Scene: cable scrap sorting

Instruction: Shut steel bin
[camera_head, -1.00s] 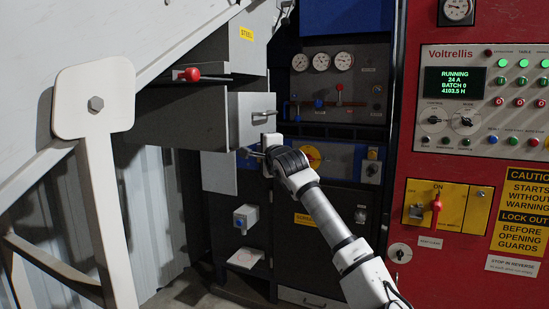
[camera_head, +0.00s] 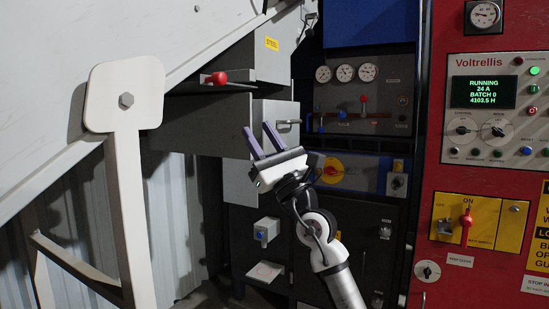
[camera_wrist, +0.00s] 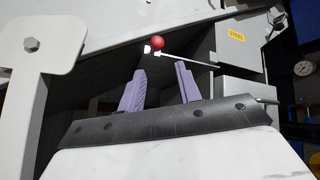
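The steel bin is a grey metal box (camera_head: 195,138) under a grey panel with a yellow STEEL label (camera_head: 272,43). A dark gap shows between box and panel, so the bin looks open. Its front plate carries a bar handle (camera_head: 288,123), partly near my gripper's fingers. My gripper (camera_head: 258,130) is open and empty, with two purple fingers pointing up and left in front of the bin. I cannot tell whether they touch it.
A red cabinet (camera_head: 440,120) with a control panel and a yellow switch plate (camera_head: 480,222) stands at the right. Gauges (camera_head: 346,73) and small levers fill the back panel.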

